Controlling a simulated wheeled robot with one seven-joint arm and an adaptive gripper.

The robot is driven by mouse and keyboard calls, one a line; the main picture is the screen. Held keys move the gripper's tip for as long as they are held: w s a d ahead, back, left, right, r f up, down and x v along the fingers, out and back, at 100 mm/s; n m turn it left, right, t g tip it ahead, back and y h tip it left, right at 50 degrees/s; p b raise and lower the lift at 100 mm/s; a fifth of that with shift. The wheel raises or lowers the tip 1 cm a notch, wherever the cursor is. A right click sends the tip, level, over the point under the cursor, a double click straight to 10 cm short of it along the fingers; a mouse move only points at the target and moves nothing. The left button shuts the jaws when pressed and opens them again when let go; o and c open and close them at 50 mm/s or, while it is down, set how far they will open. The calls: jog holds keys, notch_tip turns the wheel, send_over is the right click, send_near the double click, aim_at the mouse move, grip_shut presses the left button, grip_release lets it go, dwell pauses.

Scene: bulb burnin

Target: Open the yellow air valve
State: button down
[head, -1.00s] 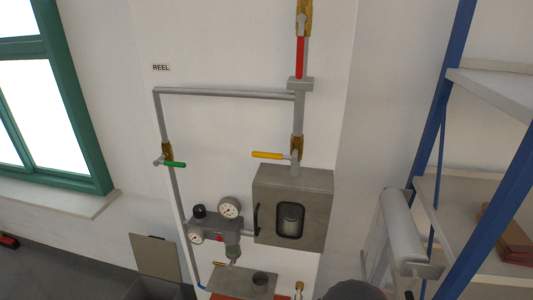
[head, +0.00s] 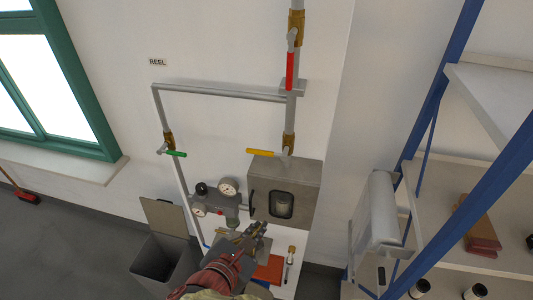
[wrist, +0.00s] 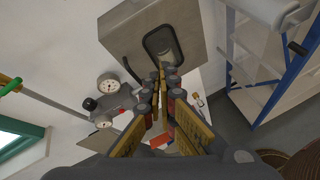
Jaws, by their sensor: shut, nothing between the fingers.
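The yellow air valve's lever (head: 262,152) is on the vertical pipe just above the grey wall box. The lever lies level, pointing left, across the pipe. Its brass body (head: 288,142) sits on the pipe. My gripper (head: 262,226) is low in the head view, below the grey box and well below the yellow lever, not touching it. In the wrist view my gripper (wrist: 163,72) has its fingertips together, with nothing between them, in front of the box. I cannot make out the yellow lever in the wrist view.
A green lever (head: 175,154) lies level on the left pipe; a red lever (head: 290,71) stands along the upper pipe. The grey box (head: 308,190) and gauges (head: 228,186) are above my gripper. A bin (head: 165,260) stands left; a blue-framed shelf (head: 440,100) stands right.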

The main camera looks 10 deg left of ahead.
jog(key=w+a+r+n+t+y, duration=0.1)
jog(key=w+a+r+n+t, duration=0.2)
jog(key=r, duration=0.5)
jog(key=w+n+t, duration=0.1)
jog(key=w+n, duration=0.1)
jog(key=n, duration=0.1)
jog(key=shift+a+r, duration=0.15)
jog(key=shift+a, duration=0.2)
jog(key=p+x, duration=0.1)
jog(key=x, duration=0.9)
jog(key=shift+r+p, duration=0.1)
jog(key=shift+p, duration=0.2)
